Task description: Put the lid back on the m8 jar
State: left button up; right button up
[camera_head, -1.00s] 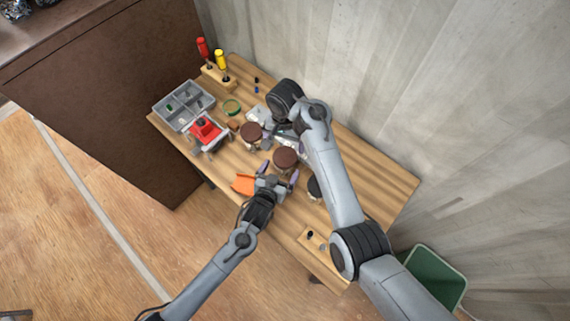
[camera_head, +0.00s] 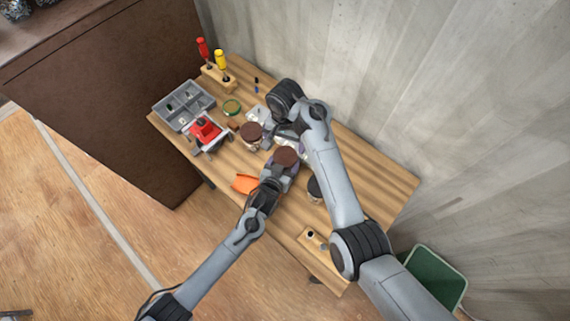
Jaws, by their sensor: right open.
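Two jars with brown lids stand on the wooden bench (camera_head: 372,172), one near the middle (camera_head: 286,155) and one further left (camera_head: 251,131). A jar with a black top (camera_head: 314,186) stands to the right. No jar label is readable, so I cannot tell which is m8. My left gripper (camera_head: 282,168) is at the middle brown-topped jar, its fingers around the jar's near side; whether they press on it is unclear. My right gripper (camera_head: 268,136) is open beside the left brown-topped jar, partly hidden by its own wrist.
A grey divided tray (camera_head: 184,104), a red-topped device (camera_head: 206,131) and a green ring (camera_head: 232,107) lie at the left. A holder has red (camera_head: 203,47) and yellow (camera_head: 220,60) screwdrivers. An orange piece (camera_head: 243,183) lies at the front edge. A green bin (camera_head: 436,275) stands right.

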aim_at(285, 156)
pick_arm(q)
grip_shut()
pick_arm(e)
jog(key=n, duration=0.4)
jog(key=shift+r+n, duration=0.25)
jog(key=shift+n, duration=0.05)
dwell(0.3)
jog(key=shift+f, duration=0.15)
jog(key=shift+f, duration=3.85)
